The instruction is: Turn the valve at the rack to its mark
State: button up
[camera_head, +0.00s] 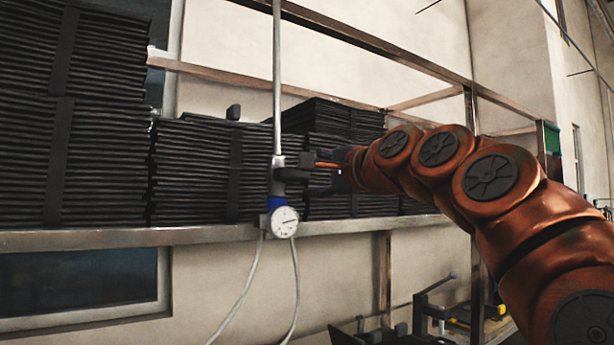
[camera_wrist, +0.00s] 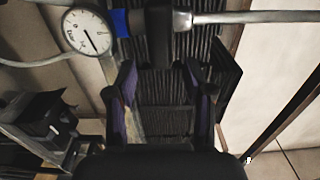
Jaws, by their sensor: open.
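The valve (camera_head: 279,174) is a dark block on a vertical grey pipe in front of the rack. A blue collar (camera_head: 277,202) and a round white dial gauge (camera_head: 283,221) sit below it. In the wrist view the valve (camera_wrist: 158,32) lies at the top centre, with the gauge (camera_wrist: 87,32) to its left. My gripper (camera_wrist: 159,70) is open; its two fingers point at the valve, one to each side, with no visible contact. In the head view my arm comes in from the right, and its end is close to the valve. The mark cannot be made out.
Tall stacks of black folded sheets (camera_head: 195,165) fill the rack shelf (camera_head: 120,238) behind the pipe. The grey pipe (camera_head: 277,70) runs up from the valve, and two thin hoses (camera_head: 245,290) hang below the gauge. Black equipment (camera_head: 430,305) stands low at the right.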

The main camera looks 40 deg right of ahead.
jog(key=s, duration=0.8)
jog(key=shift+a, duration=0.35)
jog(key=shift+w, duration=0.1)
jog(key=w+a+f+n+g+y, duration=0.2)
jog(key=w+a+f+n+g, duration=0.15)
jog(key=a+f, duration=0.6)
jog(key=w+a+f+n+g+y, duration=0.25)
jog(key=a+f+n, duration=0.3)
jog(key=f, duration=0.75)
jog(key=s+a+f+n+g+h, duration=0.1)
jog(key=s+a+f+n+g, duration=0.2)
jog(key=f, duration=0.6)
jog(key=s+a+f+n+g, duration=0.15)
jog(key=a+f+g, duration=0.25)
jog(key=f, duration=0.5)
jog(key=s+f+n+g+h, duration=0.2)
jog(key=s+f+n+g, duration=0.3)
jog(key=s+f, duration=1.3)
jog(key=shift+s+a+n+g, duration=0.2)
jog(key=shift+s+n+g, duration=0.2)
jog(key=shift+g, duration=0.5)
